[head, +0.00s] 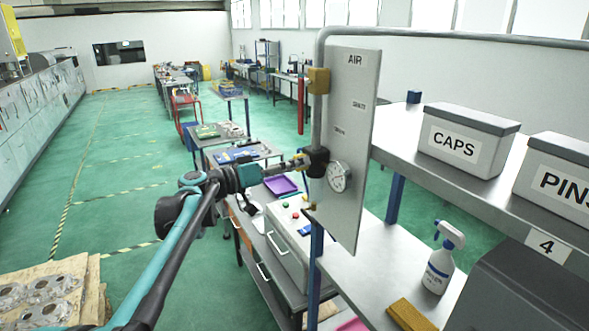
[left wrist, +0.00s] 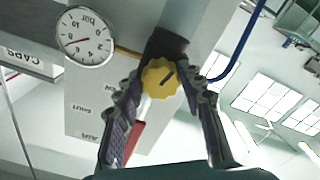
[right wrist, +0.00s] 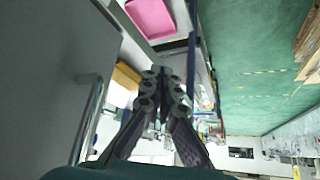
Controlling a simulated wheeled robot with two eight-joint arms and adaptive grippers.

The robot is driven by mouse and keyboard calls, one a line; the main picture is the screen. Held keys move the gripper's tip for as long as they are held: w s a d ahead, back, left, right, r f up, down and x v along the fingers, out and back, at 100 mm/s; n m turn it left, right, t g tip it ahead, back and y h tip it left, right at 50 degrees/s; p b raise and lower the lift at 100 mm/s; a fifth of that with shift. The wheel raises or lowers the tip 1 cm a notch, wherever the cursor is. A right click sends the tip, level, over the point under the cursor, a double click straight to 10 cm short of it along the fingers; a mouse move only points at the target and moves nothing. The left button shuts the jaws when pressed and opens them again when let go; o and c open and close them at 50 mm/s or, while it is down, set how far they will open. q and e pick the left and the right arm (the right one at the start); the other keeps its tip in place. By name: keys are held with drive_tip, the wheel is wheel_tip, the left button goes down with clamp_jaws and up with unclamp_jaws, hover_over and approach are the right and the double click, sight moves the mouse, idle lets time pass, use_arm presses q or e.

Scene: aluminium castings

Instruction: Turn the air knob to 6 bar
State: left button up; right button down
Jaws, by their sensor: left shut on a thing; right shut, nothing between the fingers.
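The yellow air knob (left wrist: 160,78) sits on a dark regulator body beside the grey AIR panel (head: 352,120). My right gripper (right wrist: 163,78) is shut and empty, away from the knob.
A shelf at the right carries CAPS (head: 462,142) and PINS (head: 560,175) boxes. A spray bottle (head: 440,262) stands below. A purple tray (head: 280,185) lies on the bench behind.

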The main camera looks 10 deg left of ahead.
use_arm(q)
drive_tip(key=shift+n+b, duration=0.35)
drive_tip(key=shift+n, duration=1.25)
drive_tip(key=shift+r, duration=0.1)
drive_tip(key=o, duration=1.1)
drive_tip(key=shift+a, duration=0.15)
drive_tip(key=v, duration=1.2)
